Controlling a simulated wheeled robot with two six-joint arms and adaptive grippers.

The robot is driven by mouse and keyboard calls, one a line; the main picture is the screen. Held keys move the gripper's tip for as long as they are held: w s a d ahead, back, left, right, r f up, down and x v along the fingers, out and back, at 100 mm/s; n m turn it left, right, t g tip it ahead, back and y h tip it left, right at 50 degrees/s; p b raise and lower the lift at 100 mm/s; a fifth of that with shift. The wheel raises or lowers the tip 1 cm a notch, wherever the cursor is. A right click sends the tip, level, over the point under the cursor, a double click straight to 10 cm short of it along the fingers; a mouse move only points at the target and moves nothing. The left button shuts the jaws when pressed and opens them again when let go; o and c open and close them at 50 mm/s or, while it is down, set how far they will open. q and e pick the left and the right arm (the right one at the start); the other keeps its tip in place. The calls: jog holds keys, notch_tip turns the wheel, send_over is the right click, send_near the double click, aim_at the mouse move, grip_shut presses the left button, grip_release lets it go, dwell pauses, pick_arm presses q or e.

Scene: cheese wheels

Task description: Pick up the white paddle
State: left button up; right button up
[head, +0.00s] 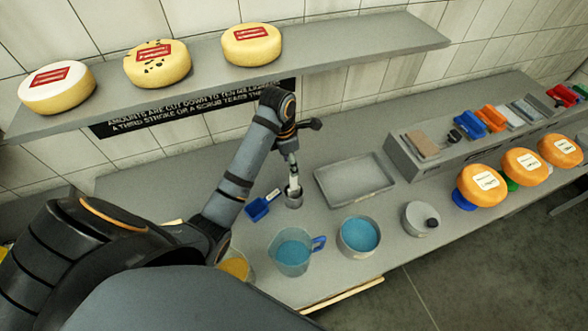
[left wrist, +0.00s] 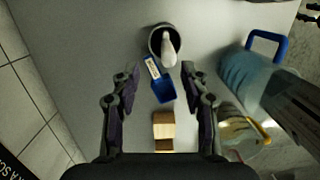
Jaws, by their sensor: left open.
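The white paddle (left wrist: 169,48) leans in a small round grey cup (left wrist: 153,41), with its upper end pointing up towards my camera. In the head view the grey cup (head: 294,198) stands on the counter and the paddle (head: 293,182) shows just above it, partly covered by my gripper. My left gripper (left wrist: 160,70) is open, its fingers apart and nothing between them. In the head view the left gripper (head: 291,152) points down above the cup. My right gripper is in neither view.
A blue scoop (head: 259,208) with a white label lies beside the cup. An empty grey tray (head: 354,180) lies right. A shelf (head: 345,42) overhangs behind.

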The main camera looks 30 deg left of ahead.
aim_at(295, 181)
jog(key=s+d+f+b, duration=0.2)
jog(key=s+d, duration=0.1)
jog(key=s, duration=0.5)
pick_arm(q)
jog(key=f, duration=0.1)
jog(key=s+f, duration=0.1)
jog(key=f, duration=0.1)
jog(key=d+f, duration=0.1)
jog(key=shift+s+d+f, duration=0.1)
jog(key=shift+s+f, duration=0.1)
jog(key=shift+w+f+p, duration=0.35)
jog(key=shift+f+p, duration=0.2)
jog(key=shift+p, duration=0.2)
jog(key=f, duration=0.1)
jog(key=f+p, duration=0.1)
jog(key=shift+w+d+f, duration=0.25)
jog(key=shift+f, duration=0.65)
jog(key=shift+w, duration=0.1)
grip_shut()
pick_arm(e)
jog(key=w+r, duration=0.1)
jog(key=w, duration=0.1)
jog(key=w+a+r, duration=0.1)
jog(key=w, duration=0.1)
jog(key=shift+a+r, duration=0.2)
